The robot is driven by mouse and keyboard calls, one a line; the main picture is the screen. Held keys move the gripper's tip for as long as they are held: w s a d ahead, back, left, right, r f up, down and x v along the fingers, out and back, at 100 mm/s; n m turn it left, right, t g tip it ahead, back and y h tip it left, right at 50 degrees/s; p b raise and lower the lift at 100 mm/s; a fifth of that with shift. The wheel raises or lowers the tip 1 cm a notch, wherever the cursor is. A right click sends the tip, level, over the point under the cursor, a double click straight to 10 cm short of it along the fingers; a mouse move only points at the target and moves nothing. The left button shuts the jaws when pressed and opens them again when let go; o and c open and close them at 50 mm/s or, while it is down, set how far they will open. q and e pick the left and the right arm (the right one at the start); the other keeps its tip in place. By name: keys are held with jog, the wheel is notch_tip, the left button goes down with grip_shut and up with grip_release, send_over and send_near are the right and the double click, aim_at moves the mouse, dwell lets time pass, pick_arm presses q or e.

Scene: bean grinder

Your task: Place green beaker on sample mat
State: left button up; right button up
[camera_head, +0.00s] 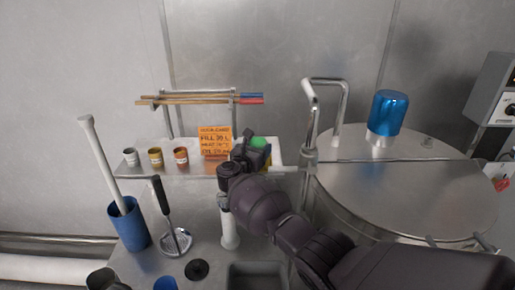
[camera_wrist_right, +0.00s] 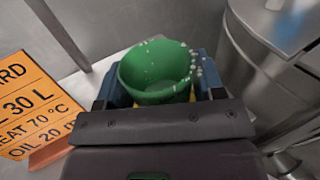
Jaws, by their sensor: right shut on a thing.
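The green beaker (camera_wrist_right: 155,75) is in my right gripper, between its two blue-grey fingers, in the right wrist view. Pale specks show on and around its rim. In the head view the green beaker (camera_head: 259,144) shows only in part behind my right gripper (camera_head: 254,152), which is shut on it above the right part of the raised shelf. A white surface (camera_head: 276,150) that may be the sample mat shows just right of the beaker; the gripper hides much of it. I cannot tell whether the beaker touches it. My left gripper is not in view.
An orange card (camera_head: 214,141) stands left of the gripper, with several small cups such as the orange one (camera_head: 181,155) beyond it. A metal pipe (camera_head: 311,115) and a large steel vessel (camera_head: 400,195) stand on the right. A blue container (camera_head: 130,228) holds a pestle-like rod.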

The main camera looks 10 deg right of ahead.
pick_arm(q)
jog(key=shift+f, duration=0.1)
pick_arm(e)
jog(key=shift+f, duration=0.15)
jog(key=o, duration=0.9)
jog(key=shift+o, duration=0.2)
